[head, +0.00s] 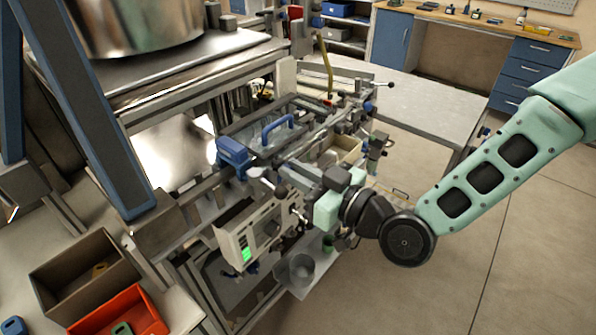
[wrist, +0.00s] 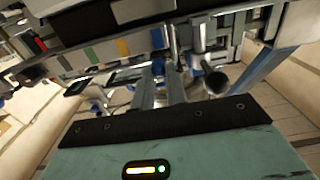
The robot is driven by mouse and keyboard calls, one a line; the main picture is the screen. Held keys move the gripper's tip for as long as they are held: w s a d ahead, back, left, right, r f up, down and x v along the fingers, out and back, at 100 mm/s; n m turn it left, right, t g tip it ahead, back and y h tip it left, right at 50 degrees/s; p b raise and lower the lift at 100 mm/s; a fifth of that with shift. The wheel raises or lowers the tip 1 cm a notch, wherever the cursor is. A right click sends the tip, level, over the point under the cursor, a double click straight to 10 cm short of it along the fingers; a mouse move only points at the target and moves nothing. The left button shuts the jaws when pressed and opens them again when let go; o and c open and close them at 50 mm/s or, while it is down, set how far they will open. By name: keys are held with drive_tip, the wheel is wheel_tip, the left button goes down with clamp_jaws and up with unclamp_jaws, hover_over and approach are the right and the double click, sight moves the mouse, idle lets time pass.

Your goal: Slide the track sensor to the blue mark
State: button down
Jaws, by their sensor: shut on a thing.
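My gripper (wrist: 160,92) reaches into the machine in the wrist view, its fingers close together and shut on a small part that I take for the track sensor. The sensor's outline is mostly hidden by the fingers and nearby metal parts. A rail face in front carries coloured marks: a green mark (wrist: 91,54), an orange mark (wrist: 123,47) and the blue mark (wrist: 157,38). The blue mark is close above the fingertips in the picture. In the head view my gripper's wrist block covers the rail side, and the sensor and marks cannot be made out.
A control box (head: 247,236) with a lit green display is left of my gripper. A blue handle (head: 278,128) stands on the machine's top cover. A brown bin (head: 84,276) and a red bin (head: 120,312) are at lower left. Open floor lies right of the machine.

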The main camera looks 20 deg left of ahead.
drive_tip(key=shift+s+a+b, duration=0.2)
drive_tip(key=shift+s+b, duration=0.25)
drive_tip(key=shift+b, duration=0.15)
drive_tip(key=c, duration=1.4)
unclamp_jaws()
drive_tip(key=shift+s, duration=0.1)
